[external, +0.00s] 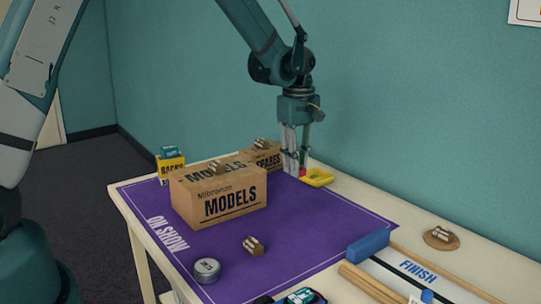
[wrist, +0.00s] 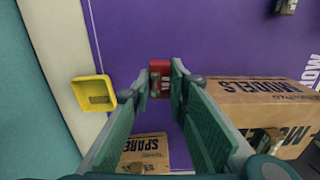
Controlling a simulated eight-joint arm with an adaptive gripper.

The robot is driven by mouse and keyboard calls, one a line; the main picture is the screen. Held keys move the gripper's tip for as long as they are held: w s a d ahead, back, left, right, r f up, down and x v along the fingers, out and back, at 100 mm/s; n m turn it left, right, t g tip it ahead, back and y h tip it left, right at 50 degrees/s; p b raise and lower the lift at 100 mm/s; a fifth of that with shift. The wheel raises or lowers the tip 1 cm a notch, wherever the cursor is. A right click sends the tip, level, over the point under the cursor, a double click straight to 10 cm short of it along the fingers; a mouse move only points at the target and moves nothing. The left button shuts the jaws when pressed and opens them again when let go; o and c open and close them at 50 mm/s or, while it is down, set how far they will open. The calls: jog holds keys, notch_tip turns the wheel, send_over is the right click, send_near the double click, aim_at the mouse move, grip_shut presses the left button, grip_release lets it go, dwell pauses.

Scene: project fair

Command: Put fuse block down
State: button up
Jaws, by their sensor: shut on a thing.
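A small red block (wrist: 160,72), which I take to be the fuse block, is between the tips of my gripper (wrist: 160,88) in the wrist view. A bit of its red (external: 302,171) shows at the fingertips in the external view. My gripper (external: 296,170) is shut on it and points down, low over the far end of the purple mat. Its fingers hide part of the block, and I cannot tell whether it touches the mat. A yellow tray (external: 318,178) is close beside it; in the wrist view the tray (wrist: 75,90) is to the left.
A MODELS box (external: 235,205) and a SPARES box (external: 273,158) stand left of my gripper. A yellow box (external: 171,170) is behind. A round tin (external: 207,268) and small brown block (external: 254,246) are in front. Purple mat (external: 310,225) is bare right of the boxes.

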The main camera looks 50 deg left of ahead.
jog(key=shift+r, duration=0.15)
jog(key=shift+r, duration=0.55)
jog(key=r, duration=0.4)
jog(key=shift+a, duration=0.3)
jog(key=s+a, duration=0.3)
jog(key=a, duration=0.9)
jog(key=s+a+b, duration=0.1)
jog(key=s+a, duration=0.2)
jog(key=a, duration=1)
jog(key=s+a, duration=0.4)
jog(key=a, duration=0.8)
jog(key=shift+a+f, duration=0.2)
jog(key=shift+f, duration=2.35)
jog(key=shift+f, duration=0.1)
jog(key=shift+f+b, duration=0.7)
jog(key=shift+f, duration=2.35)
